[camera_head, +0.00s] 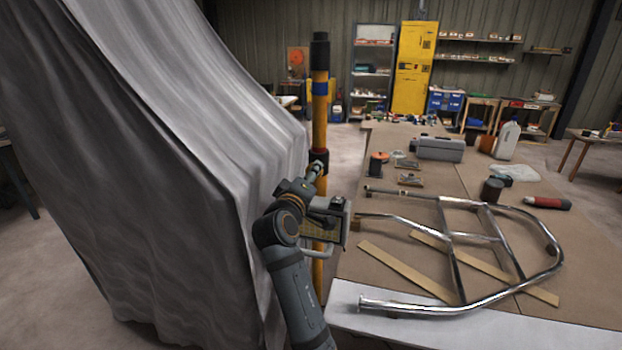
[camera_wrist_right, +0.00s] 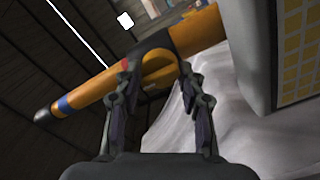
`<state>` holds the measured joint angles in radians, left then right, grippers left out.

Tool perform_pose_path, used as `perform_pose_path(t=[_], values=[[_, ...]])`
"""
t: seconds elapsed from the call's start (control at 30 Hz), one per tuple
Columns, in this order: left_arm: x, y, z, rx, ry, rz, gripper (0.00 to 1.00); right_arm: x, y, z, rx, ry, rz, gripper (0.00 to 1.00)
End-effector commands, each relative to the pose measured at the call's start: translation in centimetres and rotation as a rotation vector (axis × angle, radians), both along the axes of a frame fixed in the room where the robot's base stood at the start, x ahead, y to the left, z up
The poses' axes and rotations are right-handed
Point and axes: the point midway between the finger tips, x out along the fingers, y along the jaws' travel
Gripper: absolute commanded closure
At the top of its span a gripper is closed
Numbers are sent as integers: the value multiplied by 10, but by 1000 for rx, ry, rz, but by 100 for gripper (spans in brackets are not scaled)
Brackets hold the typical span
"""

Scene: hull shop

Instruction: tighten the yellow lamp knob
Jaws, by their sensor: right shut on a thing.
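The yellow lamp knob (camera_wrist_right: 158,70) shows in the right wrist view, between the fingertips of my right gripper (camera_wrist_right: 156,80) and against a dark collar. My right gripper is shut on it. In the head view my right gripper (camera_head: 318,167) reaches the black collar of the yellow pole (camera_head: 319,115), and the knob is hidden there. The pole stands upright, with a blue band and a black top. The work lamp (camera_head: 340,225) is beside the pole, partly behind my wrist; its yellow-gridded face shows in the right wrist view (camera_wrist_right: 300,50). My left gripper is in neither view.
A large grey draped cover (camera_head: 150,150) stands close on the left of my arm. On the right, a workbench (camera_head: 400,290) holds a bent chrome tube frame (camera_head: 480,237), wooden strips, a grey case (camera_head: 437,149) and a white jug (camera_head: 506,140). Shelves and a yellow cabinet line the back wall.

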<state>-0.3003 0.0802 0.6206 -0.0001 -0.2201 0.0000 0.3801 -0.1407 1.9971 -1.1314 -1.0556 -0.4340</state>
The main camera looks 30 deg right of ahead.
Motion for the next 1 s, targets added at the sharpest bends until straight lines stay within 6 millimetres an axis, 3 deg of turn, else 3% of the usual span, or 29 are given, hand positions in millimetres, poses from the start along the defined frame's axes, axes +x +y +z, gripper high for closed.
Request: perform_pose_path(t=[0.27,0.3,0.47,0.77,0.87,1.0], values=[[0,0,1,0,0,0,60,0,0,6,-6,-13,3,92],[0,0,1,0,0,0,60,0,0,6,-6,-13,3,58],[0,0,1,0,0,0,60,0,0,4,-4,-9,2,37],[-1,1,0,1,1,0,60,0,0,4,-2,-5,2,37],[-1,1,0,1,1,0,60,0,0,14,-2,-7,1,37],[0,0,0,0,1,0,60,0,0,46,-3,-14,1,37]])
